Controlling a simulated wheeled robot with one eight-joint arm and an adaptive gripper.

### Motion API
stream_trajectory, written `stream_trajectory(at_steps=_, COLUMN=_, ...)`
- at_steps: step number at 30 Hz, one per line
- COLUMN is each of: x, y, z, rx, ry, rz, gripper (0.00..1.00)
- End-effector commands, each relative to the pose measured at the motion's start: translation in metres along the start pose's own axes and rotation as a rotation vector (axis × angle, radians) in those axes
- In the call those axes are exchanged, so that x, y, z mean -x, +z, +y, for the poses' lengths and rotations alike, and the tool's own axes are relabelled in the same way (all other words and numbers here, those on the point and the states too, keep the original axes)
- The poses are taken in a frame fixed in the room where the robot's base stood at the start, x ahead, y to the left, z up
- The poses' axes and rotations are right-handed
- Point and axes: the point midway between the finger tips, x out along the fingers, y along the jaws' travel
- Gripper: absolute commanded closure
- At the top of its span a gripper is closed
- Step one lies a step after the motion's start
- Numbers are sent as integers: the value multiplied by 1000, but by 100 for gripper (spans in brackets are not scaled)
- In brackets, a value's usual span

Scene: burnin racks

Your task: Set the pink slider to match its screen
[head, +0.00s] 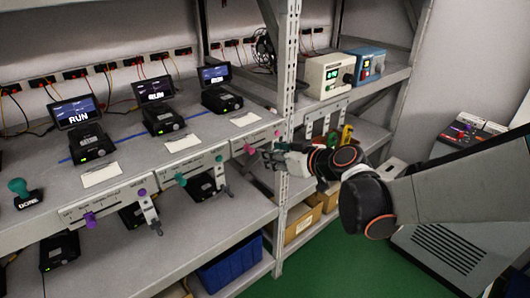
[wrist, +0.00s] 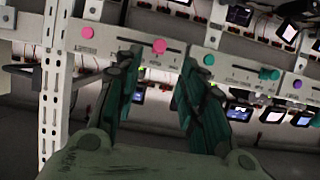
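The pink slider knob (head: 249,149) sits partway along a white panel (head: 238,152) on the shelf edge by the rack post. In the wrist view the pink knob (wrist: 159,46) shows on its slotted track, seen between my two dark green fingers. A second pink round knob (wrist: 87,32) is at the panel's end near the post. My gripper (head: 272,158) is open, just right of the slider knob in the head view; contact cannot be told. The small screen (head: 215,75) above this panel is lit, but its text is too small to read.
A teal slider (head: 180,179) and a purple slider (head: 89,219) sit on panels farther left, under screens reading RUN. A metal post (head: 287,110) stands close to my gripper. A teal-knobbed DONE button (head: 20,188) is at far left. Paper cards lie on the shelf.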

Motion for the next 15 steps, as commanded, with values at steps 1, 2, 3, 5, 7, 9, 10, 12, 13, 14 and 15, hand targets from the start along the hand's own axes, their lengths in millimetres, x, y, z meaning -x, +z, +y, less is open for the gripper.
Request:
stream_trajectory(at_steps=1, x=7, y=0, z=1, rx=-2, ry=2, rz=0, gripper=63)
stream_trajectory(at_steps=2, x=10, y=0, z=1, rx=-2, ry=1, rz=-1, gripper=63)
stream_trajectory(at_steps=3, x=14, y=0, z=0, rx=-1, ry=1, rz=-1, gripper=63)
stream_trajectory(at_steps=5, x=19, y=0, z=0, rx=0, ry=1, rz=-1, gripper=63)
stream_trajectory(at_steps=7, x=23, y=0, z=1, rx=0, ry=1, rz=0, gripper=63)
stream_trajectory(at_steps=9, x=25, y=0, z=0, rx=0, ry=1, rz=0, gripper=63)
stream_trajectory(at_steps=10, x=26, y=0, z=0, rx=0, ry=1, rz=0, gripper=63)
stream_trajectory(at_steps=12, x=26, y=0, z=0, rx=0, ry=0, rz=0, gripper=63)
stream_trajectory(at_steps=13, x=26, y=0, z=0, rx=0, ry=0, rz=0, gripper=63)
stream_trajectory(at_steps=14, x=26, y=0, z=0, rx=0, ry=0, rz=0, gripper=63)
stream_trajectory(at_steps=15, x=26, y=0, z=0, rx=0, ry=0, rz=0, gripper=63)
